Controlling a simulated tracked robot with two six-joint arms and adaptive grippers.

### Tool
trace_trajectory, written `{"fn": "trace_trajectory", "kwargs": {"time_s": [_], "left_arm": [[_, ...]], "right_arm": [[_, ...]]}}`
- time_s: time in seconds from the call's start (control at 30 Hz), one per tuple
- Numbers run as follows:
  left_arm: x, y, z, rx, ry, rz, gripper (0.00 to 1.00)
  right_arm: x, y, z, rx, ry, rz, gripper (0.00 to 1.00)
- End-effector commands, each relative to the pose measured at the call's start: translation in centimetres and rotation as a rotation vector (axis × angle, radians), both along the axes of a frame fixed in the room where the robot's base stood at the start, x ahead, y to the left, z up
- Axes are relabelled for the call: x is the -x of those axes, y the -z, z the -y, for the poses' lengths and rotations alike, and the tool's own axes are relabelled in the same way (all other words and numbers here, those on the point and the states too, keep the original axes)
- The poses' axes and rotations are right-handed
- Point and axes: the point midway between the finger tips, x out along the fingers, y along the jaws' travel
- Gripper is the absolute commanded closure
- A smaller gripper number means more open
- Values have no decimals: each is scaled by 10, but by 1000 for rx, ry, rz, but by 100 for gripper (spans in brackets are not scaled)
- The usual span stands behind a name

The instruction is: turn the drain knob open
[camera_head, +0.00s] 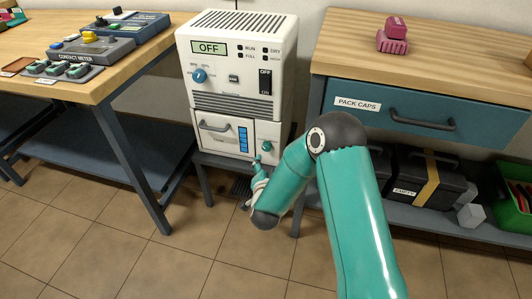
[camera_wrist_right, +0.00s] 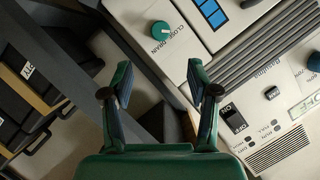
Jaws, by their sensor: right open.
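The drain knob (camera_wrist_right: 161,30) is a round teal knob on the white front panel of a machine, with lettering that reads "CLOSE" and "DRAIN" beside it. In the head view the knob (camera_head: 266,146) is at the lower right of the machine (camera_head: 237,72). My right gripper (camera_wrist_right: 159,72) is open and empty, with the knob beyond its fingertips and apart from them in the wrist view. In the head view my right gripper (camera_head: 259,173) is small, just below the knob and partly hidden by its own wrist. My left gripper is not in view.
The machine's display reads "OFF"; a blue level window (camera_head: 243,139) and a handled drawer (camera_head: 215,126) are left of the knob. A wooden table (camera_head: 120,62) stands left. A bench with a blue drawer (camera_head: 420,112) stands close on the right. Tiled floor lies in front.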

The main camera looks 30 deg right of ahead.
Motion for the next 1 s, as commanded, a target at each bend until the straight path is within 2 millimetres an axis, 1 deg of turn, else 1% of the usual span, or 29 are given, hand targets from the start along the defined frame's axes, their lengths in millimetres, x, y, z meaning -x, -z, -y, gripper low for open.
{"fn": "trace_trajectory", "kwargs": {"time_s": [0.03,0.3,0.5,0.7,1.0], "left_arm": [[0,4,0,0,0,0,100],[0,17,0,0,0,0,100],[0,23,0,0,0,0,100],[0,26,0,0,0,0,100],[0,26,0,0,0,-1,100]], "right_arm": [[-9,5,8,1,4,2,40],[-55,24,39,1,1,1,40],[-80,33,56,0,0,0,40],[-91,36,65,0,-1,-1,40],[-93,36,66,0,-1,-1,40]]}}
